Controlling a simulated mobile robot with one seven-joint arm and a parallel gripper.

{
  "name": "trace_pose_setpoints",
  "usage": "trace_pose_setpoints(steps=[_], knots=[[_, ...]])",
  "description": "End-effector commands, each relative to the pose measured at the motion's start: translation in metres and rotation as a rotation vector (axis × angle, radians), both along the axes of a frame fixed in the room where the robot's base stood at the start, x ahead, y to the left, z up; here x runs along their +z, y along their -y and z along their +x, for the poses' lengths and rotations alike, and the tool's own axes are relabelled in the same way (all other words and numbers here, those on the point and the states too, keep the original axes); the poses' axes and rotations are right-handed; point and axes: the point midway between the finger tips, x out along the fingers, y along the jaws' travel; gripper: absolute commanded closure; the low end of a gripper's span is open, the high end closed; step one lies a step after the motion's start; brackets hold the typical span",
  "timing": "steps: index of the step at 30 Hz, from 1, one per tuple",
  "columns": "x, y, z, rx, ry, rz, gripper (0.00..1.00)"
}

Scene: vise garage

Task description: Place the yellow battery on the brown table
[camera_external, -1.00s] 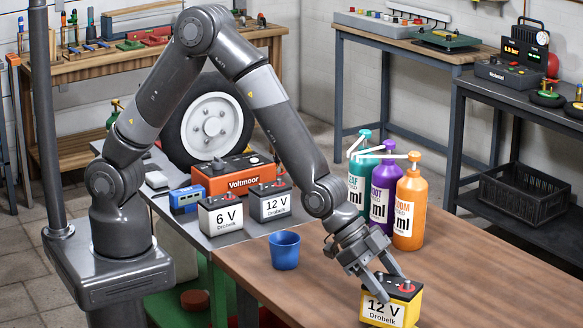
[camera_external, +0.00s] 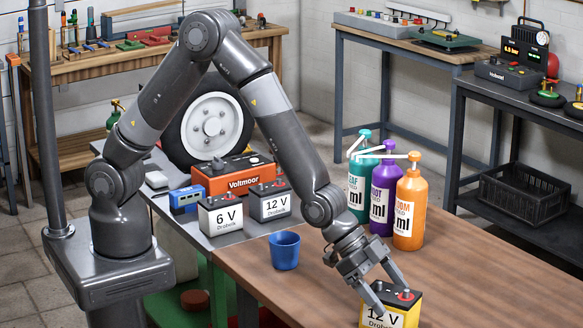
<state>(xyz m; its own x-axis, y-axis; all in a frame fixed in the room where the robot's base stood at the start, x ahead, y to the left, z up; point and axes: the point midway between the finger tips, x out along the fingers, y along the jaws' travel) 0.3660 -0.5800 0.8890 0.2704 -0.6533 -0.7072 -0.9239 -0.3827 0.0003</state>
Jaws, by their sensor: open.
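The yellow battery (camera_external: 404,314), with a black top, a red cap and a "12 V" label, is at the front edge of the picture over the brown table (camera_external: 480,285). Its lower part is cut off by the frame, so its contact with the table cannot be seen. My gripper (camera_external: 388,290) is open at the top of the battery, pointing down, with one finger in front of the label's left side and the other behind the top. Whether the fingers touch it cannot be told.
A blue cup (camera_external: 285,250) stands left of my gripper. Orange (camera_external: 409,210), purple (camera_external: 382,208) and teal (camera_external: 362,185) pump bottles stand behind. A 6 V battery (camera_external: 223,218) and a 12 V battery (camera_external: 269,203) sit on the grey surface. The table's right side is clear.

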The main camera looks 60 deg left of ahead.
Motion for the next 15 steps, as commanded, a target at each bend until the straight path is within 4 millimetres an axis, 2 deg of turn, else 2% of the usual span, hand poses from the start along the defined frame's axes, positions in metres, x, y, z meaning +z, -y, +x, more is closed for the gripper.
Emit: trace_pose_setpoints(steps=[5, 15], knots=[[0.007, -0.003, -0.001, 0.001, 0.001, -0.001, 0.19], [0.045, -0.038, -0.014, 0.002, 0.002, -0.003, 0.19]])
